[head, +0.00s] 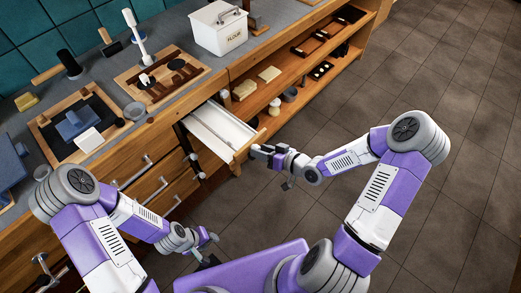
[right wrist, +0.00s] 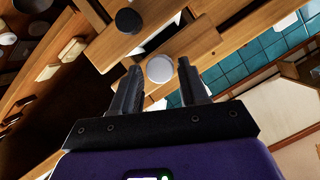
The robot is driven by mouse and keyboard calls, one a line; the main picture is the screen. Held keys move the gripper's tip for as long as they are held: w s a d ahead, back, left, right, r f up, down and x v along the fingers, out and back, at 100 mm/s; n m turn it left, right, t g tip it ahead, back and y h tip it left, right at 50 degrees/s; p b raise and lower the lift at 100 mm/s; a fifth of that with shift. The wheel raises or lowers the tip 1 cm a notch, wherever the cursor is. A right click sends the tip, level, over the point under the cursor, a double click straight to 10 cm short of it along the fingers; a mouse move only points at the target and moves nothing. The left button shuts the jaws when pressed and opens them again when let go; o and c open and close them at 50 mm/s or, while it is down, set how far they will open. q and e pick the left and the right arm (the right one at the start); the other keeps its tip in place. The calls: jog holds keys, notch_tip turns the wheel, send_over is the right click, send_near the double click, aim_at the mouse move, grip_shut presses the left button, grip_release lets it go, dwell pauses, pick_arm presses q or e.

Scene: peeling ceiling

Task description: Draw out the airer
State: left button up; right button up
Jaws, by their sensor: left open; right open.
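The airer (head: 222,128) appears to be the white, slatted pull-out in the wooden cabinet. It stands partly out from under the counter, with a wooden front at its outer end. My right gripper (head: 262,151) is open just right of that front. In the right wrist view, a round white knob (right wrist: 160,68) shows between the open fingers of my right gripper (right wrist: 160,78). I cannot tell whether they touch it. My left gripper (head: 208,240) is open and empty, low in front of the drawers, away from the airer.
Closed drawers with bar handles (head: 155,190) lie left of the airer. An open shelf (head: 285,95) with several small items runs to the right. A white flour tin (head: 218,27) and wooden boards stand on the counter (head: 175,30). The tiled floor (head: 370,95) at right is clear.

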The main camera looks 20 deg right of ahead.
jog(key=p+v, duration=0.1)
jog(key=v, duration=0.5)
jog(key=shift+s+d+p, duration=0.2)
jog(key=shift+s+p, duration=0.1)
jog(key=shift+r, duration=0.1)
jog(key=s+a+f+m+g+h, duration=0.2)
jog(key=a+f+m+g, duration=0.15)
jog(key=a+f, duration=0.4)
jog(key=s+a+f+g+h, duration=0.2)
jog(key=s+f+g, duration=0.5)
jog(key=s, duration=0.5)
notch_tip(320, 180, down, 3)
jog(key=shift+s+a+r+m, duration=0.2)
jog(key=shift+a+m, duration=0.25)
jog(key=shift+a, duration=0.2)
